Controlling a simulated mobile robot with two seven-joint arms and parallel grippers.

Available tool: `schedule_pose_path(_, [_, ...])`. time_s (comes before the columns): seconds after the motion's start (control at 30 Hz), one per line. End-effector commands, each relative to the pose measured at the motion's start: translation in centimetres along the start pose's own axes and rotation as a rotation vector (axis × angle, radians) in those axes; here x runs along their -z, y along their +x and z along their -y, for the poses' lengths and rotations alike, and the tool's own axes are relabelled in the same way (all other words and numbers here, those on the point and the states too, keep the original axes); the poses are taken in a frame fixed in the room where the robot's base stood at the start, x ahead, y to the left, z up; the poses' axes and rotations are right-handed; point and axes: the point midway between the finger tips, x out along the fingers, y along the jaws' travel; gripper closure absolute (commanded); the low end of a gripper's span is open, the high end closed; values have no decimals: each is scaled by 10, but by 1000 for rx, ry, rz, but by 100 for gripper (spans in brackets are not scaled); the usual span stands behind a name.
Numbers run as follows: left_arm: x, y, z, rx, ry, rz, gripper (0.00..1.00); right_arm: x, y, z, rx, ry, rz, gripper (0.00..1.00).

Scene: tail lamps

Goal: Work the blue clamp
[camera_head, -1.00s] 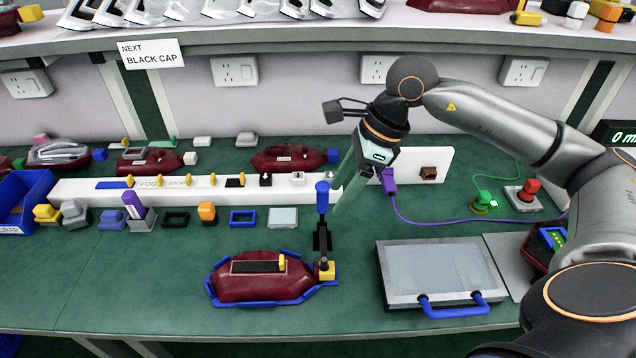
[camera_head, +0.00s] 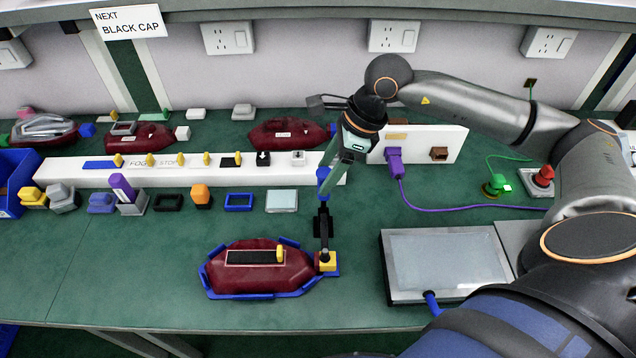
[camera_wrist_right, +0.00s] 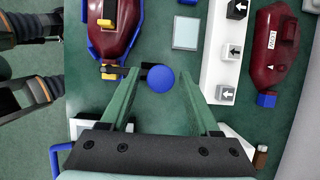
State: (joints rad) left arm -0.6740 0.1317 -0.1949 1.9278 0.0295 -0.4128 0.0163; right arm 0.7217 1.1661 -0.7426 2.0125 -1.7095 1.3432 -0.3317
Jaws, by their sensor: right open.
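The blue clamp has an upright blue handle (camera_head: 323,184), a black linkage and a yellow block at its foot. It stands at the right end of a blue fixture (camera_head: 207,283) that holds a dark red tail lamp (camera_head: 240,279). My right gripper (camera_head: 326,172) is open at the top of the handle, its green fingers partly overlapping it. In the right wrist view the round blue handle end (camera_wrist_right: 161,78) shows between the tips of my open right gripper (camera_wrist_right: 158,80), with gaps on both sides. My left gripper is not in view.
A grey flat-screen panel (camera_head: 445,262) lies right of the clamp. Behind is a white rail (camera_head: 75,170) with small parts, and a row of loose parts before it. A purple plug (camera_head: 394,164) and cable are at right. Green table (camera_head: 120,270) is clear at front left.

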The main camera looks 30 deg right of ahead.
Motion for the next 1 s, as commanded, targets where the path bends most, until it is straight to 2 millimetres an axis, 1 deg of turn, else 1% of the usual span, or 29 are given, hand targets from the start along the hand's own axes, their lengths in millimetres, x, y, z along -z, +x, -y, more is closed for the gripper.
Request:
schedule_pose_path(0.03, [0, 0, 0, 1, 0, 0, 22, 0, 11, -1, -5, 1, -1, 38])
schedule_pose_path(0.1, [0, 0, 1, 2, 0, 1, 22, 0, 22, -1, -4, 1, 0, 38])
schedule_pose_path(0.2, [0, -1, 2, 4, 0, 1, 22, 0, 35, 0, -3, 1, 0, 38])
schedule_pose_path(0.3, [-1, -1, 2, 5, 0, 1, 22, 0, 43, 0, -2, 2, 0, 38])
schedule_pose_path(0.43, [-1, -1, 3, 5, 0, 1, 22, 0, 48, 0, -1, 1, -1, 38])
schedule_pose_path(0.67, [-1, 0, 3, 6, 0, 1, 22, 0, 48, 0, 0, 1, -1, 38])
schedule_pose_path(1.0, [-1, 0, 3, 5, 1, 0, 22, 0, 47, 0, 0, 1, 0, 76])
